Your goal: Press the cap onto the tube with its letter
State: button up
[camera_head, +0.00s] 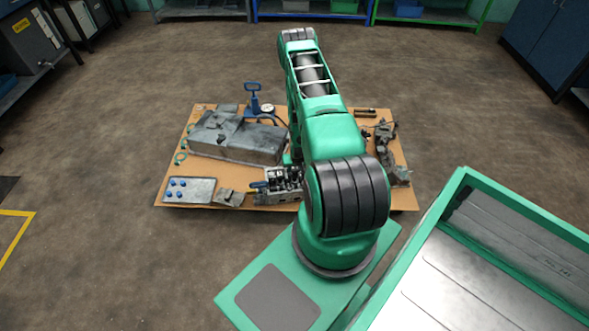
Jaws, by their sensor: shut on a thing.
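Several small blue caps (178,182) sit on a grey tray (201,190) at the front left of a low wooden board. A grey metal block with upright parts (278,189) stands at the board's front edge, just left of my arm's shoulder. A blue piece lies at its left end. The tubes and any letters are too small to make out. My green arm reaches up and away over the board, and its near links hide my gripper and whatever it holds.
A large grey casing (238,137) fills the board's left middle, with a blue hand pump (254,100) behind it. Dark metal parts (386,140) lie along the right edge. A green-rimmed metal bin (459,275) stands at the front right. Open floor surrounds the board.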

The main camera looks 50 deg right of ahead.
jog(key=shift+f, duration=0.1)
jog(key=shift+f, duration=0.85)
jog(key=shift+f, duration=0.7)
dwell(2.9)
jog(key=o, duration=1.2)
jog(key=shift+c, duration=0.2)
jog(key=shift+r, duration=0.1)
jog(key=v, duration=1)
jog(key=shift+r, duration=0.25)
